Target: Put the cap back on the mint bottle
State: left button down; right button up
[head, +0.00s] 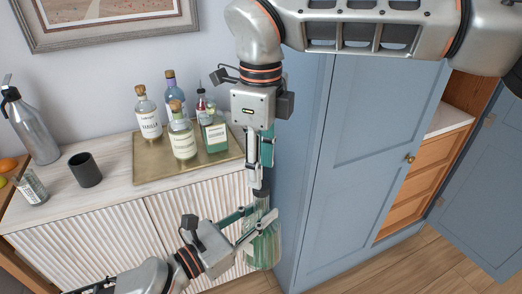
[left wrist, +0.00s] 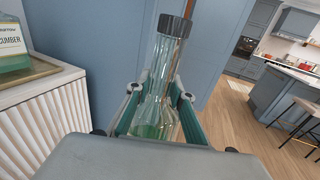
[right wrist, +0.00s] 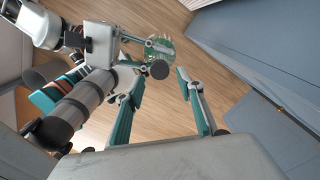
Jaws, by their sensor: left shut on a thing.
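The mint bottle (left wrist: 155,100) is clear glass with a slim neck and green liquid at the bottom. My left gripper (head: 245,225) is shut around it and holds it upright in front of the sideboard; the bottle also shows in the head view (head: 264,248). A dark cap (left wrist: 174,25) sits on the mouth of the bottle; I cannot tell how tightly. My right gripper (right wrist: 158,98) points down above the cap. Its fingers are apart with nothing between them, and the cap (right wrist: 158,69) shows beyond their tips, in line with the gap.
A brass tray (head: 150,170) with several corked or capped bottles stands on the sideboard (head: 110,210). A blue cupboard (head: 365,150) stands close on the right.

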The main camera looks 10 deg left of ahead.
jog(key=shift+f, duration=2.2)
grip_shut()
jog(key=shift+o, duration=0.7)
grip_release()
jog(key=shift+r, duration=0.15)
